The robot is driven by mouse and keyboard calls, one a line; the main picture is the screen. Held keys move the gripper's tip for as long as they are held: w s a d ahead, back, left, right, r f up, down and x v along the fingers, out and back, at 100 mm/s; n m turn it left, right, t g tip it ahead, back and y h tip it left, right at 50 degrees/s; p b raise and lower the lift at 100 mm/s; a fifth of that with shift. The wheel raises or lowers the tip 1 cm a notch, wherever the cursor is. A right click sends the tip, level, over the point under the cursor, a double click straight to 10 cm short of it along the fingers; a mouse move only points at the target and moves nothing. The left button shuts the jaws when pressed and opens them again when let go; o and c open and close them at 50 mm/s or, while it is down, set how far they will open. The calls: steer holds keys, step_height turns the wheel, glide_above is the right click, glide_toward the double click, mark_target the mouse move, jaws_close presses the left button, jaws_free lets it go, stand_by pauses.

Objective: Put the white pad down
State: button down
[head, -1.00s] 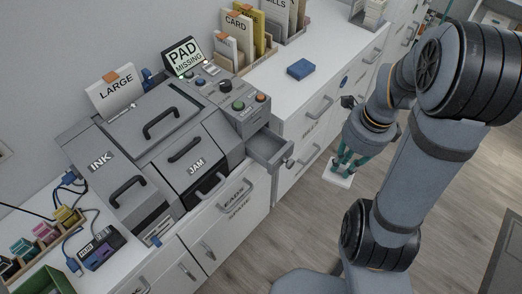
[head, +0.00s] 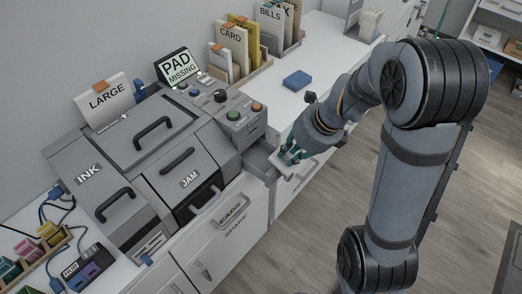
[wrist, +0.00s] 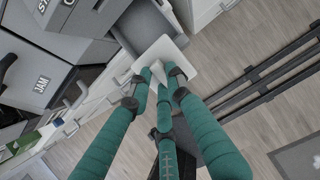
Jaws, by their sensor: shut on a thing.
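The white pad (head: 301,172) is a thin white slab beside the open grey drawer (head: 262,160) on the printer's right side. My gripper (head: 289,156) is shut on the pad and holds it in the air. In the wrist view the teal fingers (wrist: 160,80) close on the near part of the pad (wrist: 160,52). The pad's far edge is close to the drawer (wrist: 142,25) in that view. I cannot tell whether they touch. The fingers hide part of the pad. The printer's screen (head: 176,66) reads "PAD MISSING".
The grey printer has an INK cover (head: 88,175) and a JAM cover (head: 188,180). A blue block (head: 297,80) lies on the white desk (head: 330,45) behind the arm, with free surface around it. Cabinet handles (head: 229,208) stick out below.

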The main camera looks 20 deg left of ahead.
steer(key=w+a+f, duration=0.1)
steer(key=a, duration=0.1)
steer(key=w+a+f, duration=0.1)
steer(key=a, duration=0.1)
steer(key=w+a+f, duration=0.1)
steer(key=a, duration=0.2)
steer(key=shift+w+f, duration=0.1)
steer(key=shift+f, duration=0.05)
steer(key=shift+b+x, duration=0.6)
steer(key=shift+x, duration=0.25)
steer(key=shift+a+f, duration=0.15)
steer(key=shift+f, duration=0.25)
steer(key=r+p, duration=0.1)
steer(key=p, duration=0.2)
steer(key=shift+w+a+h, duration=0.15)
steer(key=shift+h, duration=0.15)
steer(key=h+p, duration=0.1)
steer(key=p, duration=0.3)
steer(key=shift+w+a+g, duration=0.1)
steer(key=shift+a+g, duration=0.25)
steer(key=shift+g, duration=0.05)
steer(key=shift+w+a+f+g+h+p, duration=0.15)
steer(key=shift+a+f+g+h+p, duration=0.15)
steer(key=shift+h+p, duration=0.35)
steer(key=shift+d+f, duration=0.15)
steer(key=shift+f, duration=0.75)
